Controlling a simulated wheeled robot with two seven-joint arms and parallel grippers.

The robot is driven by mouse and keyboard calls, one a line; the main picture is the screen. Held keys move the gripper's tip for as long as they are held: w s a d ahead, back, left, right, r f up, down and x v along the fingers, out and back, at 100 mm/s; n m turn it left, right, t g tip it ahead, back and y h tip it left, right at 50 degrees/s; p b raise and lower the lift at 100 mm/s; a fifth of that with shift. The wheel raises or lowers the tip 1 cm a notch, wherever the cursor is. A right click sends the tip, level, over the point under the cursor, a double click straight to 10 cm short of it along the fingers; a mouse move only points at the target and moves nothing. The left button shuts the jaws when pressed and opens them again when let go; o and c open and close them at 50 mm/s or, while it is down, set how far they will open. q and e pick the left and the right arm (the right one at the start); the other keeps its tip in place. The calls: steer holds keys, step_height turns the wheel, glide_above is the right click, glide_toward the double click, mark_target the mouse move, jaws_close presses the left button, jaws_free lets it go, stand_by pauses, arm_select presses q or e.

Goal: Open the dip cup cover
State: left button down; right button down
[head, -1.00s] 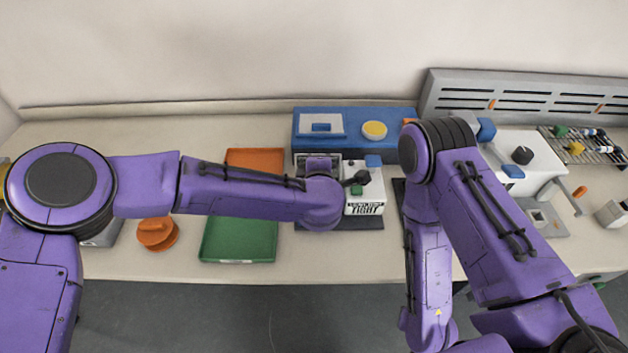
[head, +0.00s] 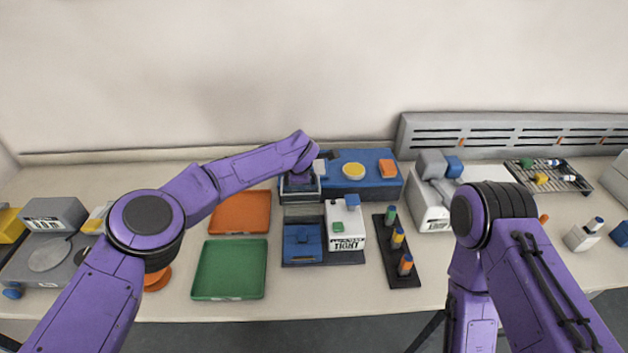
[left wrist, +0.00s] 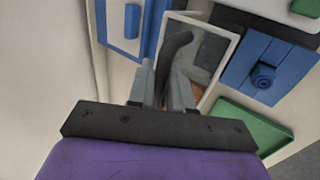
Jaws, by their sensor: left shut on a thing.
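A grey box with a pale rim (head: 301,194) stands at the front left of the blue station. My left gripper (left wrist: 164,82) is over it, and its tips are hidden behind my wrist in the head view. In the left wrist view, the fingers are closed around a dark curved piece, like a handle (left wrist: 176,45). A white-framed, glassy panel (left wrist: 217,42) lies beyond it. I take this to be the dip cup cover; it is unclear whether the handle is joined to it. Whether the cover is raised cannot be told. My right gripper is outside the views.
The blue station (head: 345,186) holds a yellow round dish (head: 353,171) and an orange block (head: 388,168). A blue plate (head: 303,243) and a white labelled unit (head: 346,226) stand in front. Orange (head: 240,212) and green (head: 230,270) trays lie to the left.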

arm_select(q)
steer(key=shift+w, duration=0.3)
steer(key=c, duration=1.2)
jaws_free()
steer(key=shift+s+r, duration=0.2)
steer(key=shift+r, duration=0.1)
steer(key=b+v, duration=0.3)
steer(key=v, duration=0.6)
steer(key=shift+s+r+b, duration=0.1)
steer(key=shift+r+b, duration=0.3)
steer(key=shift+r, duration=0.05)
